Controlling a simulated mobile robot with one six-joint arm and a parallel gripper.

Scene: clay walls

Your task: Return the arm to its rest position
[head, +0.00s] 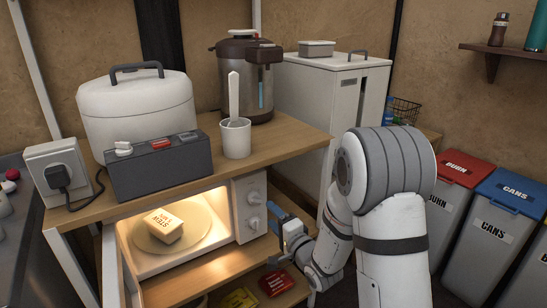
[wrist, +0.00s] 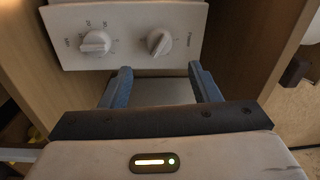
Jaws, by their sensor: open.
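My arm (head: 390,220) reaches in from the lower right of the head view, bent at a large grey-banded joint. My gripper (head: 280,222) is at the right of the microwave's control panel (head: 249,208), low beside the shelf. In the wrist view my gripper (wrist: 160,75) has its two blue fingers apart, with nothing held between them. The panel with two white knobs (wrist: 128,38) is just beyond the fingertips; I cannot tell whether they touch it.
The microwave (head: 140,262) is open and lit, with a labelled food pack (head: 163,226) on its turntable. Above are a rice cooker (head: 135,105), a grey box (head: 158,165), a white cup (head: 236,138) and a hot-water pot (head: 248,80). Bins (head: 495,215) stand at right.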

